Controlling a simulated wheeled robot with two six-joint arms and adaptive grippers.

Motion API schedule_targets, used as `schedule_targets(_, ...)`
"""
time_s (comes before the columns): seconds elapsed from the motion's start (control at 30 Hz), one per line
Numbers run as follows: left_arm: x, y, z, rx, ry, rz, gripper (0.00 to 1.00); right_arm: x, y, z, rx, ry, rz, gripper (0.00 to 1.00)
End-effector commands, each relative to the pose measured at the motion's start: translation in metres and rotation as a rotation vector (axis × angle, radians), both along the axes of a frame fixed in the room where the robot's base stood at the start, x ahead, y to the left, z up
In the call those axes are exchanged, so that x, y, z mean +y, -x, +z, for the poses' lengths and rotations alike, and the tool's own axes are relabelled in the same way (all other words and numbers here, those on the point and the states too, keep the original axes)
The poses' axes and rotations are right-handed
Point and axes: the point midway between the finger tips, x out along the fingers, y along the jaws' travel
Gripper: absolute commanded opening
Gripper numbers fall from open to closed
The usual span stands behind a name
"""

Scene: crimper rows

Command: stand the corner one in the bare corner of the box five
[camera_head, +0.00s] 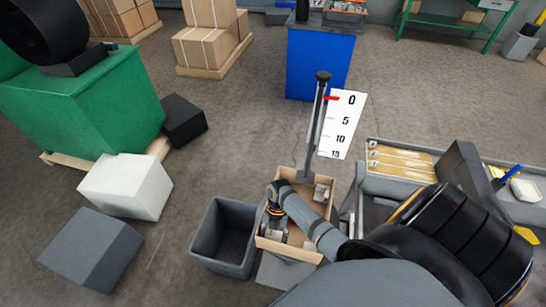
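An open cardboard box (329,213) stands on the floor in the lower middle. Small grey and white metallic pieces (321,192) sit in its far right part, and others (279,236) sit near its front left. They are too small to tell apart, so I cannot pick out the corner one or see a box number. My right arm crosses over the box from the lower right. My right gripper (271,222) points down at the left side of the box. Its fingertips are too small and dark to tell if they are open or hold something. My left gripper is not in view.
A dark grey bin (209,238) stands close left of the box. A grey post with a 0-to-15 scale board (340,124) rises behind it. A bench with a yellowish slotted tray (401,160) is at right. Grey and white blocks lie left.

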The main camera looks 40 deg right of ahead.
Motion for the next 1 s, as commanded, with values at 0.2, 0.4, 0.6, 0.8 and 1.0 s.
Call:
schedule_targets(0.2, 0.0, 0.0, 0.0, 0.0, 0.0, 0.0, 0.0, 0.0, 0.0, 0.0, -0.001, -0.001, 0.0, 0.82)
schedule_targets(0.4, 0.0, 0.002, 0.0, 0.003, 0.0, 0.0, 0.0, 0.0, -0.001, 0.003, -0.002, 0.0, 0.001, 0.82)
schedule_targets(0.6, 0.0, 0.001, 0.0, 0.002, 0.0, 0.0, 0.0, 0.0, -0.001, 0.036, -0.006, 0.001, 0.002, 0.82)
schedule_targets(0.8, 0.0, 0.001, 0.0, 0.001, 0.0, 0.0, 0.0, 0.0, 0.0, 0.079, -0.003, 0.0, 0.001, 0.82)
schedule_targets(1.0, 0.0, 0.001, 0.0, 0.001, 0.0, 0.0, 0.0, 0.0, 0.0, 0.099, -0.001, 0.001, 0.0, 0.82)
